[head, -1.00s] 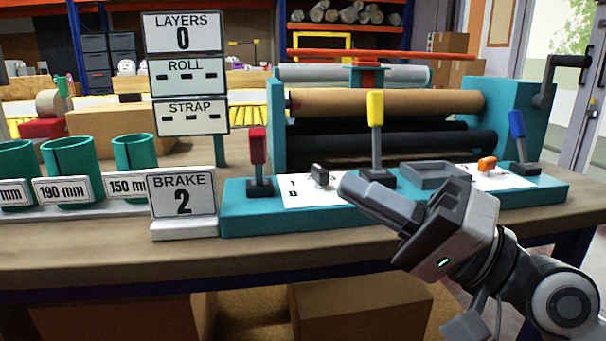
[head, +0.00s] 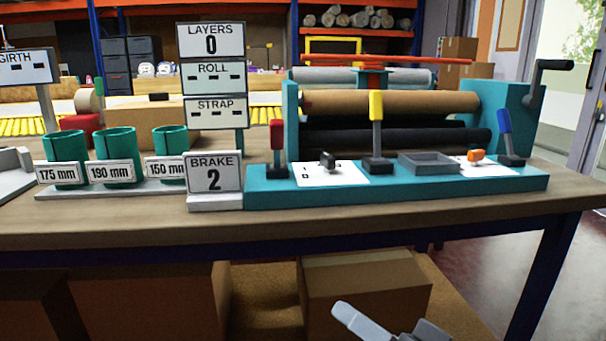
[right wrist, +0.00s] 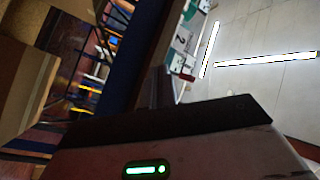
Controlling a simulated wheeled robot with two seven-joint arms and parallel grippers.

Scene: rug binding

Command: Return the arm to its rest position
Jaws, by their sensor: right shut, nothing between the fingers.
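My right gripper (head: 365,322) is at the bottom edge of the head view, below the table top and in front of a cardboard box. Only its grey finger end and a bit of the hand show. It is shut and empty, touching nothing that I can see. In the right wrist view the gripper's dark body fills the lower part, with a lit green indicator; the fingertips are hard to make out. My left gripper is in neither view.
The workbench (head: 120,232) carries a teal roller machine (head: 512,112) with red (head: 277,142), yellow (head: 376,107) and blue (head: 504,124) levers. Signs read layers 0 and brake 2 (head: 214,175). Green cups (head: 115,143) stand left. Cardboard boxes (head: 365,287) sit under the bench.

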